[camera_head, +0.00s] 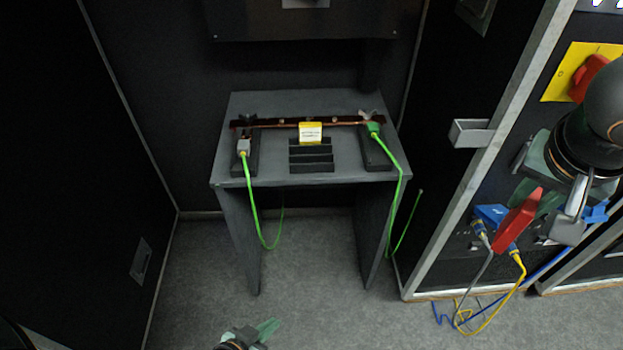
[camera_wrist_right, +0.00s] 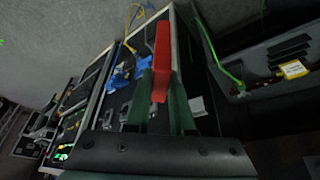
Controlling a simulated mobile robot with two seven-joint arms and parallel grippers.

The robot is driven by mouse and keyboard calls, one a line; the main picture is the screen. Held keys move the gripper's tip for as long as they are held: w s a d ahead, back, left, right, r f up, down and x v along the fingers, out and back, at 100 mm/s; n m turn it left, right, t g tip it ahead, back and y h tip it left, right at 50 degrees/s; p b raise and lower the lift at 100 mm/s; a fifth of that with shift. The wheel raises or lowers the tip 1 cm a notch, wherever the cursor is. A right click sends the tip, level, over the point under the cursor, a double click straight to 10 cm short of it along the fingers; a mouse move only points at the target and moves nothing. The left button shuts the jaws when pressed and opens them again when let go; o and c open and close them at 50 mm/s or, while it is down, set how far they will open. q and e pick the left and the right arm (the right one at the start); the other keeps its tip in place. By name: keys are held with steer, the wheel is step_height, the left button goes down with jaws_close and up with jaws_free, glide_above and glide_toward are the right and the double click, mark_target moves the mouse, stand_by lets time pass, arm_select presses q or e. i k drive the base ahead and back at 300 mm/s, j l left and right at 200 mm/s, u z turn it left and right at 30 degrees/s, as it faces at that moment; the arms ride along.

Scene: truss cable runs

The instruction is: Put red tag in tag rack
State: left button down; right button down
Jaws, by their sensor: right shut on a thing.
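The red tag (camera_head: 517,222) is held in my right gripper (camera_head: 530,198), in front of the cabinet panel at the right. In the right wrist view the red tag (camera_wrist_right: 161,62) stands between the green fingers (camera_wrist_right: 160,100), which are shut on it. The tag rack (camera_head: 312,158) is a black slatted block at the middle of the small grey table, well to the left of the tag. It also shows at the right of the right wrist view (camera_wrist_right: 290,52). My left gripper (camera_head: 262,330) is partly in view at the bottom edge; its opening is unclear.
A yellow tag (camera_head: 311,133) is at the rack's back. A dark bar (camera_head: 270,123) crosses the grey table (camera_head: 345,175), with green cables hanging. Blue connectors (camera_head: 490,213) and loose cables are by the right cabinet. A metal bracket (camera_head: 468,133) juts from the cabinet frame.

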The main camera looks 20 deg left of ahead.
mark_target(312, 169)
steer(key=i+j, duration=0.15)
steer(key=j, duration=0.2)
steer(key=i+j, duration=0.1)
steer(key=j, duration=0.2)
steer(key=i+j, duration=0.15)
steer(key=j, duration=0.2)
steer(key=i+j, duration=0.15)
steer(key=j, duration=0.15)
steer(key=i+j, duration=0.1)
steer(key=j, duration=0.25)
